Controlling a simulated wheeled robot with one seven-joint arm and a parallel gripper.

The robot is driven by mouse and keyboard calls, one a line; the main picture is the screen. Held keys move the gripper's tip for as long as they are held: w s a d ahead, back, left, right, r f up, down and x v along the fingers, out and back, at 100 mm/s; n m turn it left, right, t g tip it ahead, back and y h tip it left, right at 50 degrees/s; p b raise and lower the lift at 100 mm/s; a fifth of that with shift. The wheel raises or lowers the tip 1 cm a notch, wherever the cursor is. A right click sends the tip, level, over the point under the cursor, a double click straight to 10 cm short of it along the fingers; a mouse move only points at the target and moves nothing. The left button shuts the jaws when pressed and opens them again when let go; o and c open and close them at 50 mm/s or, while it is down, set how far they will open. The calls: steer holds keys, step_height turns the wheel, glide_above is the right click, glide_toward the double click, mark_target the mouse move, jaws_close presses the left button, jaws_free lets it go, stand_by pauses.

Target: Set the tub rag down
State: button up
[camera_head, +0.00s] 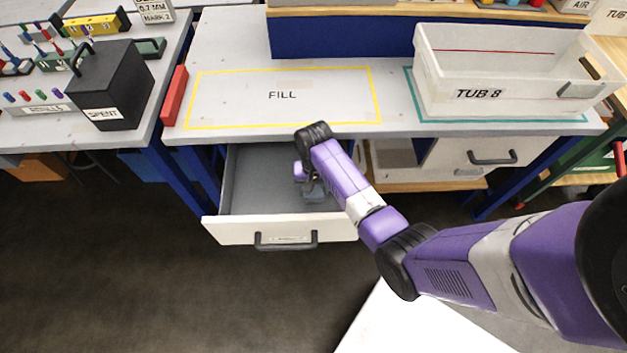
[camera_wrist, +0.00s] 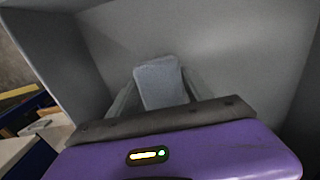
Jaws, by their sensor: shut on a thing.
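The tub rag (camera_wrist: 160,82) is a small grey-blue folded cloth, held between the fingers of my gripper (camera_wrist: 158,92) in the wrist view. My gripper is down inside an open drawer (camera_head: 262,178) under the bench. In the head view the rag (camera_head: 314,192) is partly hidden behind my arm, low in the drawer. Grey drawer walls and floor surround it in the wrist view. I cannot tell whether the rag touches the drawer floor. Nothing else shows inside the drawer.
The drawer's white front with its dark handle (camera_head: 285,240) stands out from the bench. On the bench top are the empty yellow-outlined FILL area (camera_head: 283,95), a white TUB 8 (camera_head: 480,94) at right and a red block (camera_head: 174,96). A black SPENT box (camera_head: 112,85) stands on the left bench.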

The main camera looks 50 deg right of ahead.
steer(key=w+d, duration=0.1)
steer(key=w+d+f, duration=0.1)
steer(key=d, duration=0.1)
steer(key=shift+w, duration=0.1)
steer(key=shift+f, duration=0.1)
steer(key=shift+f, duration=0.15)
steer(key=o, duration=1.2)
step_height(320, 180, up, 12)
steer(key=shift+r+p, duration=0.25)
steer(key=shift+p, duration=0.45)
